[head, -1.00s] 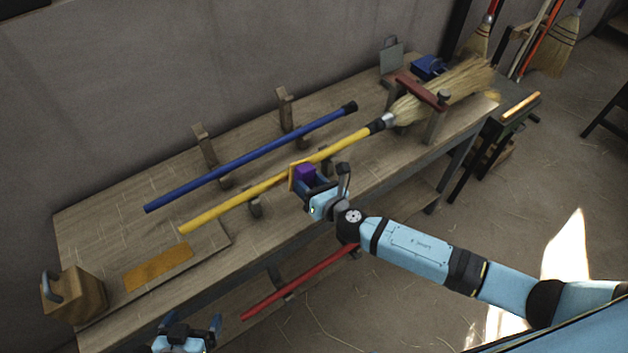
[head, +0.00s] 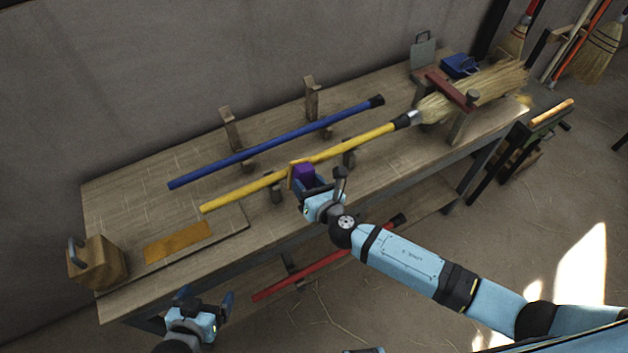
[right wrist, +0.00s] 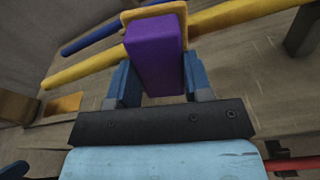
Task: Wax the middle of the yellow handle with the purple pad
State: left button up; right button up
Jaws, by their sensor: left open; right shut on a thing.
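The yellow handle (head: 245,190) of a broom lies slanting along the bench, raised on wooden supports, with its straw head (head: 490,88) at the far right end. My right gripper (head: 309,184) is shut on the purple pad (head: 303,171), at the near side of the handle's middle stretch. The purple pad (right wrist: 155,55) sits between the fingers in the right wrist view, its yellow-orange face toward the handle (right wrist: 235,16). The face overlaps the handle; I cannot tell whether they touch. My left gripper (head: 207,305) is open and empty in front of the bench's left part.
A blue handle (head: 270,145) lies behind the yellow one, with wooden uprights nearby. A wooden block with a grip (head: 97,262) and an orange patch (head: 178,242) are at the bench's left end. A red handle (head: 310,275) is low beneath the bench.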

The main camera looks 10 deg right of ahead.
jog(key=shift+s+a, duration=0.25)
jog(key=shift+a, duration=0.35)
jog(key=shift+s+a, duration=0.2)
jog(key=shift+a, duration=0.4)
jog(key=shift+s+a, duration=0.35)
jog(key=shift+s, duration=0.05)
jog(key=shift+w+d+r, duration=0.1)
jog(key=shift+w+d, duration=0.25)
jog(key=shift+d, duration=0.25)
jog(key=shift+w+d+r, duration=0.1)
jog(key=shift+w+d, duration=0.2)
jog(key=shift+d, duration=0.25)
jog(key=shift+w+d+f+b, duration=0.1)
jog(key=shift+w+d, duration=0.5)
jog(key=shift+d, duration=1.2)
jog(key=shift+w+d+f+b, duration=0.1)
jog(key=shift+w+d, duration=0.55)
jog(key=shift+d, duration=1.1)
jog(key=shift+w+d+b, duration=0.1)
jog(key=shift+w+d, duration=0.5)
jog(key=shift+d, duration=1.2)
jog(key=shift+s, duration=0.15)
jog(key=shift+v, duration=2.85)
jog(key=shift+s+a+p, duration=0.1)
jog(key=shift+p, duration=0.2)
